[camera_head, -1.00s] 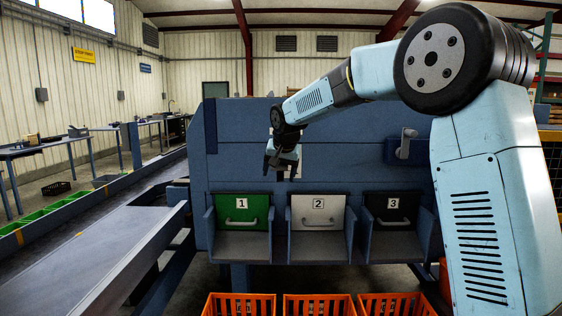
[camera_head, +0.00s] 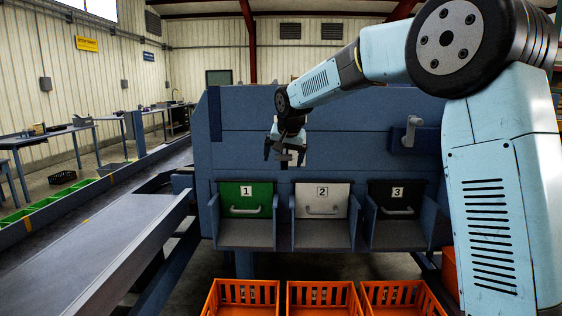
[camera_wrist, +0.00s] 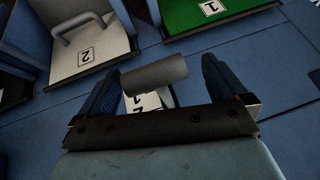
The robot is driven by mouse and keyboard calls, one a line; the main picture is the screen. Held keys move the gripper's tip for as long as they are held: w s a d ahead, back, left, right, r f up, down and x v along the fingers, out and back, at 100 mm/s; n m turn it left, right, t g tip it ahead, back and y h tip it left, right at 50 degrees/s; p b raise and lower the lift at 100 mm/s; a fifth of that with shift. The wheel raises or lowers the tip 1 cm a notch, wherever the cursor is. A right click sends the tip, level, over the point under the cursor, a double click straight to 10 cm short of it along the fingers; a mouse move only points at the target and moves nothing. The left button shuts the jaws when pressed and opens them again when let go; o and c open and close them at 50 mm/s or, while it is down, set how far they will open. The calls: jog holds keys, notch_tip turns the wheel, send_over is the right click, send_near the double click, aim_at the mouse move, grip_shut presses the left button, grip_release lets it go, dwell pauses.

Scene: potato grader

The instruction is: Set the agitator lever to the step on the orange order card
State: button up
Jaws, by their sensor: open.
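A grey cylindrical handle (camera_wrist: 153,74) stands out from the blue panel in the wrist view; it appears to be the lever. It shows between the finger outlines, nearer the left finger, with a clear gap to the right one. I cannot tell if it touches a finger. A white plate (camera_wrist: 147,101) with dark marks lies behind it, partly hidden by my gripper. My gripper (camera_head: 285,155) is open in front of the blue panel, above chutes 1 and 2. It also fills the lower wrist view (camera_wrist: 160,66). I see no orange order card.
Below are three chutes with handled flaps: green 1 (camera_head: 242,197), white 2 (camera_head: 321,199) and black 3 (camera_head: 397,196). Orange crates (camera_head: 240,292) stand beneath. Another grey handle (camera_head: 411,130) is on the panel's right. A conveyor (camera_head: 100,250) runs along the left.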

jog(key=v, duration=1.2)
jog(key=shift+s, duration=0.15)
jog(key=s+d+f+h, duration=0.2)
jog(key=s+d+f, duration=0.1)
jog(key=s+d, duration=1.5)
jog(key=s+d+f, duration=0.4)
jog(key=s+f, duration=0.1)
jog(key=s, duration=0.4)
jog(key=s+d+f, duration=0.5)
jog(key=s+f, duration=0.1)
jog(key=s, duration=0.3)
jog(key=shift+d+n, duration=0.3)
jog(key=shift+f, duration=0.1)
